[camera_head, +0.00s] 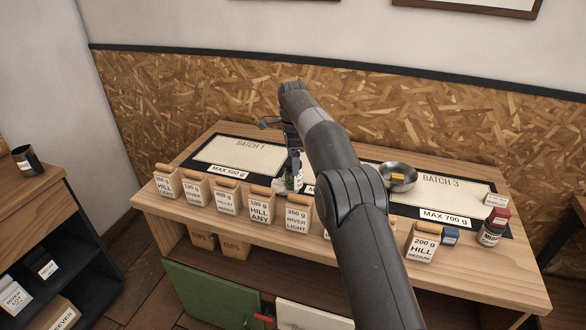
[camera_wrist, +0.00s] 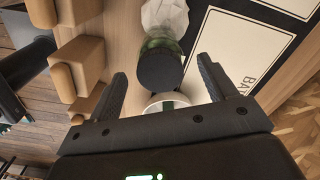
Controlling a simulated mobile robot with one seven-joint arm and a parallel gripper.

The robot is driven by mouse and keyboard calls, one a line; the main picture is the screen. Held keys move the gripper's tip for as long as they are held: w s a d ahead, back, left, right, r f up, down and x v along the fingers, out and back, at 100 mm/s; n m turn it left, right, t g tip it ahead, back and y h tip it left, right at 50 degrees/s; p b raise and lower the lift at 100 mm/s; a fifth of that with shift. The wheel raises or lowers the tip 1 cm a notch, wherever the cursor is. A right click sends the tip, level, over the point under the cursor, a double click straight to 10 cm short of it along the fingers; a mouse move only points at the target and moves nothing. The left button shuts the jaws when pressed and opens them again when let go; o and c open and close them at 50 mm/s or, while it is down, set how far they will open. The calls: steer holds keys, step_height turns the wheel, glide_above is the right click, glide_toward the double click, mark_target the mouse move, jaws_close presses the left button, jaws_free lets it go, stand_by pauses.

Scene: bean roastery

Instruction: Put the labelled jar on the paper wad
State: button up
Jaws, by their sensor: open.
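A green glass jar with a dark round lid (camera_wrist: 159,70) lies ahead of my gripper in the wrist view. In the head view my gripper (camera_head: 291,148) is above or beside the jar.
The BATCH 1 mat (camera_head: 235,155) is bare. A white ring-like thing (camera_wrist: 153,107) shows below the lid.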

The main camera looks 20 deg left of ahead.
steer(key=shift+r, duration=1.65)
steer(key=shift+r, duration=0.1)
steer(key=s+d+r+n+t, duration=0.1)
steer(key=s+d+r+n, duration=0.1)
steer(key=s+d+r, duration=0.35)
steer(key=s+d+r+n+t+y, duration=0.1)
steer(key=s+d+r+n, duration=0.1)
steer(key=d+r, duration=0.65)
steer(key=s+d+r+n+t, duration=0.15)
steer(key=s+d+r, duration=0.25)
steer(key=d, duration=0.7)
steer(key=s+d+f+n, duration=0.1)
steer(key=s+d+n, duration=0.1)
steer(key=s+d, duration=0.5)
steer(key=s+d+f+n, duration=0.15)
steer(key=s+d, duration=0.25)
steer(key=s, duration=0.6)
steer(key=s+d+f+n+t, duration=0.1)
steer(key=s+d+f, duration=0.1)
steer(key=s+f, duration=0.2)
steer(key=s+d+f+n+t+h, duration=0.1)
steer(key=s+d+f+n, duration=0.1)
steer(key=s, duration=0.7)
steer(key=shift+d+f+n, duration=0.3)
steer(key=shift+d+f, duration=0.25)
steer(key=shift+f, duration=0.4)
